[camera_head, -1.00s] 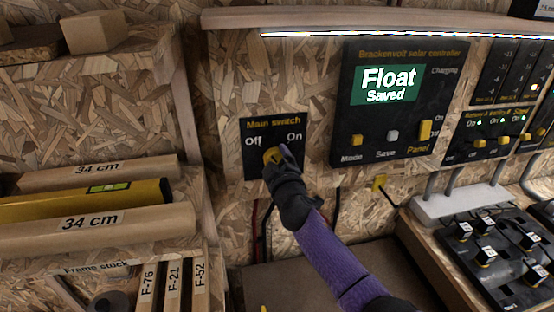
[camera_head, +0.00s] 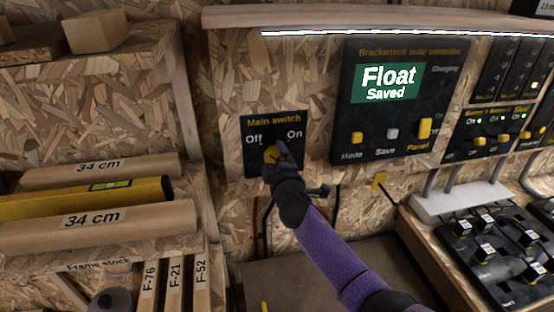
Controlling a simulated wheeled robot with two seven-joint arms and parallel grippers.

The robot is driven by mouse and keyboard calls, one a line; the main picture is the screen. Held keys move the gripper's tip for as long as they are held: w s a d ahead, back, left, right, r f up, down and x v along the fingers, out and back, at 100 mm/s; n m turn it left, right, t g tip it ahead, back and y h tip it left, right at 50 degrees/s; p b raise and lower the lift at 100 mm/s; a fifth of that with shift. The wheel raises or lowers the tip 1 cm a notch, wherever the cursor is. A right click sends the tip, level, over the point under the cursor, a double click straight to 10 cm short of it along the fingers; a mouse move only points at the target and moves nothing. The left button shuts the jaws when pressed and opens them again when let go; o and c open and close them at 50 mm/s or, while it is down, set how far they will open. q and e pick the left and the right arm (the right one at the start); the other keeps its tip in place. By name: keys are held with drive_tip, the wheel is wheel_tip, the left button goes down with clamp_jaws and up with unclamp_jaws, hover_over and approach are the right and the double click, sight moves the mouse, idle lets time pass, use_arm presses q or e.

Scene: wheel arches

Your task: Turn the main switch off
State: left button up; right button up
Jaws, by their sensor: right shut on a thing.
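The main switch (camera_head: 292,119) is a black panel on the chipboard wall, marked "Main switch", "Off" at left and "On" at right. Which label the knob points to is hard to tell. My purple right arm (camera_head: 325,245) comes up from the lower right. My left gripper is not in view.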

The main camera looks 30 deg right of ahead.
drive_tip(key=shift+f, duration=0.1)
drive_tip(key=o, duration=1.1)
drive_tip(key=shift+c, duration=0.2)
drive_tip(key=p+v, duration=0.2)
drive_tip(key=v, duration=0.8)
